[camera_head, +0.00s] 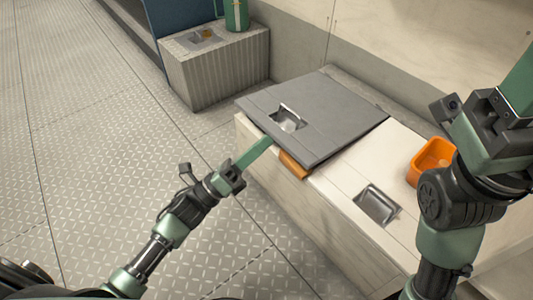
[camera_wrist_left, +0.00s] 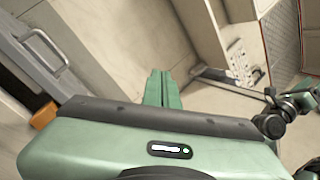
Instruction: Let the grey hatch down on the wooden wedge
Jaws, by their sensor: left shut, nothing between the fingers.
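The grey hatch (camera_head: 345,112), with a metal recessed handle (camera_head: 287,118), lies nearly flat on the white locker top. The orange-brown wooden wedge (camera_head: 293,165) sticks out from under its near edge. Whether the hatch bears on it, I cannot tell. My left gripper (camera_head: 262,146) is shut and empty, its green fingers by the hatch's near-left edge, left of the wedge. In the left wrist view the shut fingers (camera_wrist_left: 162,88) point away, with the hatch (camera_wrist_left: 18,62) and wedge (camera_wrist_left: 43,116) at the left. My right gripper (camera_head: 518,82) is cut off at the right edge; its opening is hidden.
An orange bin (camera_head: 431,161) stands on the locker top (camera_head: 395,140) right of the hatch. A recessed metal latch (camera_head: 377,204) is in front of it. A grey ribbed box (camera_head: 220,68) with a green canister (camera_head: 236,15) stands behind. The chequered floor (camera_head: 110,130) is clear at left.

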